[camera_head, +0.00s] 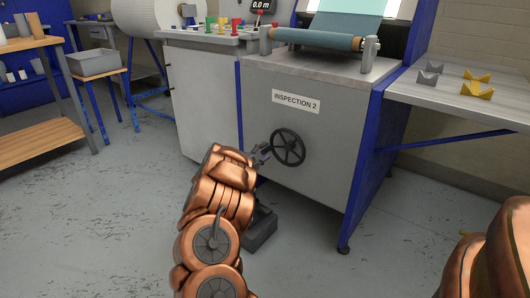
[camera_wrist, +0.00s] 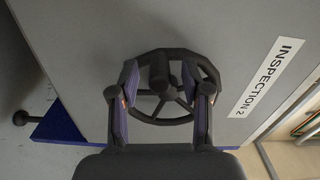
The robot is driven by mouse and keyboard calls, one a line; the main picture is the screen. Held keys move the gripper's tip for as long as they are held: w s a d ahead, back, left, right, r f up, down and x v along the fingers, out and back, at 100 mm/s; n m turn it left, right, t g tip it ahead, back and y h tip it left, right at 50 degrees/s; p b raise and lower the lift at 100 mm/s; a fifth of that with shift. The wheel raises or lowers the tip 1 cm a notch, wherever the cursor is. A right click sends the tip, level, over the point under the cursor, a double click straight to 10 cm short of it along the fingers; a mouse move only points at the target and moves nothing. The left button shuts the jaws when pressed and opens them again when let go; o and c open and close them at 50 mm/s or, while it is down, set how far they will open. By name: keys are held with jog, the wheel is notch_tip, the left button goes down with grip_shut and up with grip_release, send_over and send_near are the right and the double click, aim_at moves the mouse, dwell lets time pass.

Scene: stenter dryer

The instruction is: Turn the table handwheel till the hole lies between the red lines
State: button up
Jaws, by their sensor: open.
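The table handwheel (camera_head: 289,147) is black and spoked. It is mounted on the grey front panel below the INSPECTION 2 label. My gripper (camera_head: 262,152) is just left of the wheel in the head view. In the wrist view my gripper (camera_wrist: 165,82) is open, one finger on each side of part of the black handwheel (camera_wrist: 168,120). A dark rounded knob or hub (camera_wrist: 159,72) shows between the fingers. I cannot tell whether the fingers touch the wheel. The hole and the red lines cannot be made out in either view.
The INSPECTION 2 label (camera_head: 296,101) is on the panel above the wheel. A blue table leg (camera_head: 358,185) stands right of it. A side shelf (camera_head: 455,95) holds grey and yellow blocks. The floor (camera_head: 90,220) at left is clear.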

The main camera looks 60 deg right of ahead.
jog(key=w+a, duration=0.2)
jog(key=a, duration=0.8)
jog(key=shift+a, duration=0.15)
